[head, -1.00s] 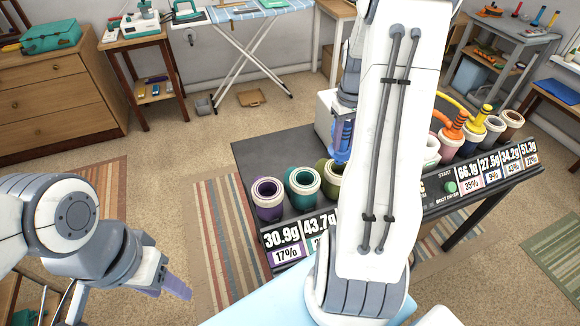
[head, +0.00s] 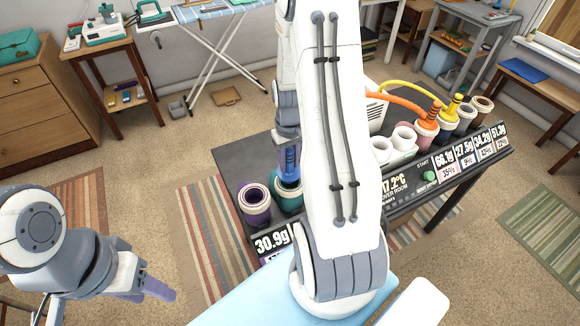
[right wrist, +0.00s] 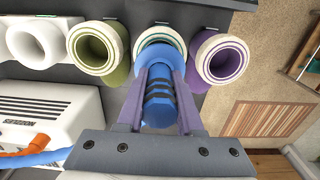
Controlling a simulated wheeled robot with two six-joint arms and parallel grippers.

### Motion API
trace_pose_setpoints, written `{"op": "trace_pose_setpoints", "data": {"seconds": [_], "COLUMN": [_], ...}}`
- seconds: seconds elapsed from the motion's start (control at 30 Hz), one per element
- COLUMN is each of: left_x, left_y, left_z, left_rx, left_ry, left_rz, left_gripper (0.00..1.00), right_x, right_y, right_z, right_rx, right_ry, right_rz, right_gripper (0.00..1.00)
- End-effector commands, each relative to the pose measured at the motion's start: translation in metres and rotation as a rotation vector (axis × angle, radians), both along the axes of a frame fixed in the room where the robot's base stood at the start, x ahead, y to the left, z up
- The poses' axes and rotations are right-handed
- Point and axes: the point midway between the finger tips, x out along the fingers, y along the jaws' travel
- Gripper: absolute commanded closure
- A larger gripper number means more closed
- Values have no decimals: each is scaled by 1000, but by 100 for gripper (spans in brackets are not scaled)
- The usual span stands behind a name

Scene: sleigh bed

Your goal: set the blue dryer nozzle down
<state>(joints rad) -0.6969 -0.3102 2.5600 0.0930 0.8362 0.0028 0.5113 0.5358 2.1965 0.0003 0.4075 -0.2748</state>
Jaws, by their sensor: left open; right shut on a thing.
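My right gripper (right wrist: 158,105) is shut on the blue dryer nozzle (right wrist: 160,108), which has dark bands around it. In the head view the nozzle (head: 289,163) is upright at the teal boot (head: 288,197), partly covering its opening. The teal boot's pale rim (right wrist: 160,34) shows behind the nozzle in the right wrist view. I cannot tell whether the nozzle's tip is inside the opening or just above it. My left gripper (head: 150,290) is open and empty at lower left, away from the rack. My right arm hides the middle of the rack.
A purple boot (head: 254,204) and an olive boot (right wrist: 100,50) flank the teal one. White boots (head: 398,146) stand farther along the dark dryer table (head: 232,160). Orange (head: 426,130) and yellow (head: 448,110) nozzles sit in other boots. A white dryer box (right wrist: 38,115) is close to my right gripper.

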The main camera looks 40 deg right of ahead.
Motion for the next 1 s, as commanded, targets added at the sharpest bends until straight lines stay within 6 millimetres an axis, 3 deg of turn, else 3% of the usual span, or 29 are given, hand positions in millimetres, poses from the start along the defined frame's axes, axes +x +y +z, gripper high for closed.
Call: {"op": "trace_pose_setpoints", "data": {"seconds": [0.23,0.6,0.63,0.7,1.0], "left_x": [0,0,0,0,0], "left_y": [0,0,0,0,0], "left_z": [11,8,8,9,9], "left_rx": [0,0,0,0,0], "left_ry": [0,0,0,0,0], "left_rz": [0,0,0,0,0], "left_gripper": [50,50,50,50,50], "right_x": [-1,-1,-1,-1,0], "right_y": [0,0,0,0,0], "right_z": [-31,-37,-37,-36,-35], "right_rx": [2,0,0,0,0], "right_ry": [4,1,1,1,1], "right_rz": [0,1,1,1,1], "right_gripper": [100,100,61,35,35]}}
